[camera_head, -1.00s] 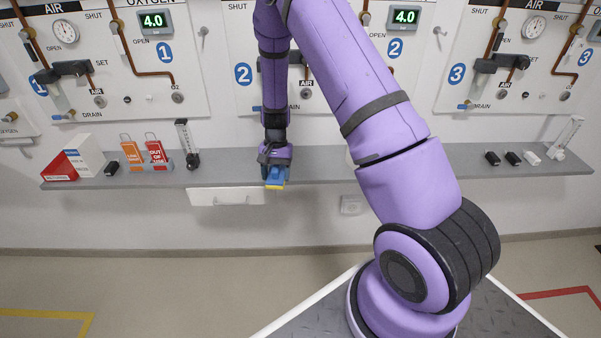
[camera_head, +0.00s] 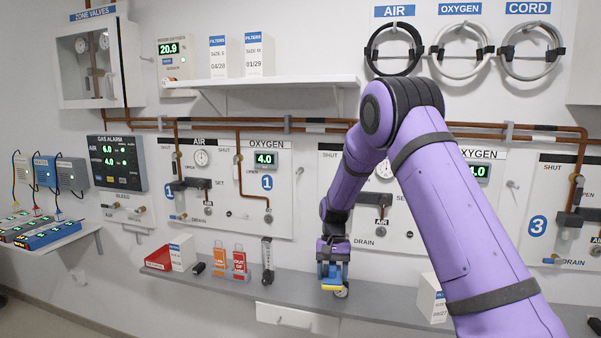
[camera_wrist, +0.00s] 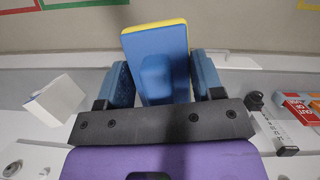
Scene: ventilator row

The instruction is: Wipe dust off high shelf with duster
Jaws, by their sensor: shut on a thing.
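My gripper (camera_head: 333,268) is shut on the duster (camera_head: 331,284), a blue block with a yellow edge. In the wrist view the duster (camera_wrist: 158,62) sits between the two blue fingers (camera_wrist: 160,85), its yellow edge outward. The gripper points down over the grey lower shelf (camera_head: 390,306). I cannot tell whether the duster touches that shelf. The white high shelf (camera_head: 318,82) is on the wall, up and left of my gripper and well apart from it. Two white filter boxes (camera_head: 218,56) (camera_head: 254,54) stand on its left half; its right half looks bare. Dust cannot be made out.
Orange (camera_head: 220,262) and red (camera_head: 239,264) tags and a flowmeter (camera_head: 267,258) stand on the lower shelf left of my gripper; a white box (camera_head: 431,297) stands right. Copper pipes (camera_head: 310,126) run below the high shelf. Coiled hoses (camera_head: 394,48) hang at upper right.

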